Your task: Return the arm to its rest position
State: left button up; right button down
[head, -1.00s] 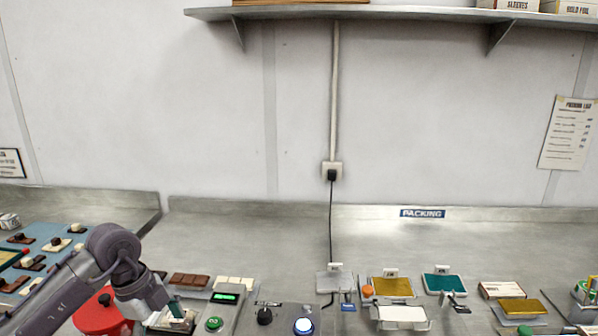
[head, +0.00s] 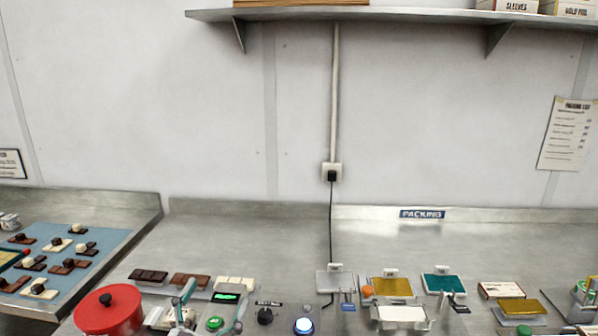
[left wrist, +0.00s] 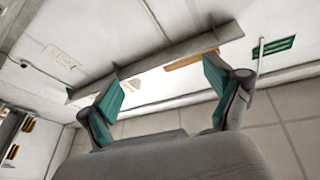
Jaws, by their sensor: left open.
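My left gripper (head: 216,296) shows at the bottom of the head view, with its two teal-padded fingers pointing up in front of the chocolate bars and the digital display. In the left wrist view the fingers (left wrist: 160,88) are spread wide with nothing between them. That view looks at a wall, a shelf underside and a green sign (left wrist: 274,46). The rest of my left arm is out of the head view.
A red lidded pot (head: 108,312) stands left of the gripper. Dark, brown and white chocolate bars (head: 190,281) lie behind it. A blue mat (head: 105,240) with chocolates is at left. Buttons and colored trays (head: 391,287) stand to the right. The bench behind is clear.

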pick_arm(q)
jog(key=s+a+f+n+g+y, duration=0.3)
jog(key=s+a+f+g+y, duration=0.1)
jog(key=f, duration=0.4)
jog(key=s+a+f+n+g+y, duration=0.3)
jog(key=a+f+g+y, duration=0.1)
jog(key=f, duration=0.5)
jog(key=s+d+f+m+g+h, duration=0.1)
jog(key=s+f+g, duration=0.4)
jog(key=s, duration=0.5)
jog(key=s+d+f+m+g+h, duration=0.1)
jog(key=s+f+g, duration=0.4)
jog(key=s, duration=0.5)
notch_tip(320, 180, down, 26)
jog(key=s+a+f+g, duration=0.1)
jog(key=s+a+f, duration=0.2)
jog(key=s+f, duration=1.4)
jog(key=shift+s+g, duration=0.15)
jog(key=shift+g, duration=0.25)
